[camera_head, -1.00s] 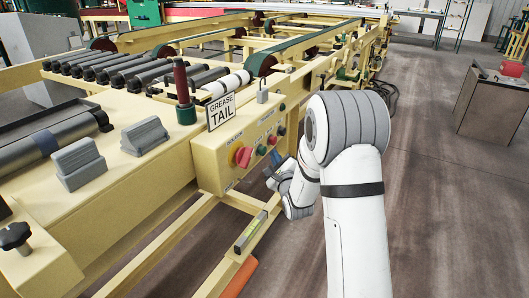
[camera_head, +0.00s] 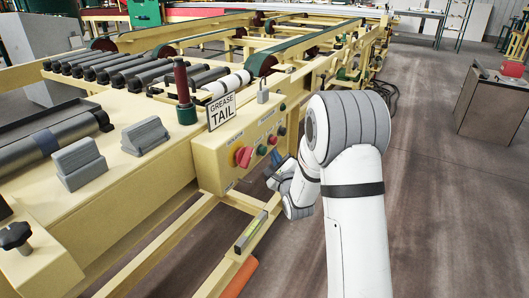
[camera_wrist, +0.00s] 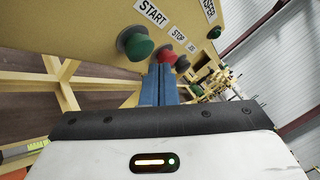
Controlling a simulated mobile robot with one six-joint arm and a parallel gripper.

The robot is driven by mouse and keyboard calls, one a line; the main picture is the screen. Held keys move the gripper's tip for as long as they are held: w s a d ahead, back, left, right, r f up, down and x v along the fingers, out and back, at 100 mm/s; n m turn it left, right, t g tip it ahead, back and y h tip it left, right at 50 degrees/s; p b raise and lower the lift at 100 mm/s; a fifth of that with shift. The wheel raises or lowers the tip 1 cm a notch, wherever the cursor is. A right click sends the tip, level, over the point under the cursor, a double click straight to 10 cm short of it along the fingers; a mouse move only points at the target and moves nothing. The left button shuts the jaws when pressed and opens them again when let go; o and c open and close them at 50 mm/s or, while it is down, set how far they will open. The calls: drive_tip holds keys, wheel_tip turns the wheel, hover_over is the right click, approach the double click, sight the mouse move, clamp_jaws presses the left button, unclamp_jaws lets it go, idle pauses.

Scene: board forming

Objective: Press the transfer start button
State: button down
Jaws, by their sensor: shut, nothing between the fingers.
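The cream control panel (camera_head: 240,150) carries a big red knob (camera_head: 243,156) and several small buttons. In the wrist view, a green button (camera_wrist: 135,43) sits under the START label (camera_wrist: 151,12). A red button (camera_wrist: 167,57) is by the STOP label, with a dark button (camera_wrist: 182,64) beyond it. A label ending in "SFER" (camera_wrist: 209,10) is near the top, with a smaller green button (camera_wrist: 214,32) below it. My gripper's blue fingers (camera_wrist: 160,70) are shut and empty, in front of the panel, overlapping the red button's lower edge; contact cannot be told. My gripper (camera_head: 272,171) is below the panel buttons.
A GREASE TAIL sign (camera_head: 222,111) and a padlock (camera_head: 263,95) stand on top of the panel. The cream conveyor frame with rollers (camera_head: 105,68) fills the left. A level (camera_head: 250,232) lies on a lower rail.

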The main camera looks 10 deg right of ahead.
drive_tip(key=shift+w+a, duration=0.1)
idle(0.5)
drive_tip(key=shift+w+a+b, duration=0.1)
drive_tip(key=shift+a+b, duration=0.15)
drive_tip(key=shift+b, duration=0.15)
drive_tip(key=shift+w+a+b, duration=0.3)
drive_tip(key=shift+a, duration=0.1)
idle(0.6)
drive_tip(key=shift+s+d+b, duration=0.4)
drive_tip(key=shift+s+d, duration=0.15)
drive_tip(key=shift+d, duration=0.2)
drive_tip(key=s+d+b, duration=0.1)
drive_tip(key=s+d, duration=0.2)
drive_tip(key=d, duration=0.2)
drive_tip(key=shift+s, duration=0.3)
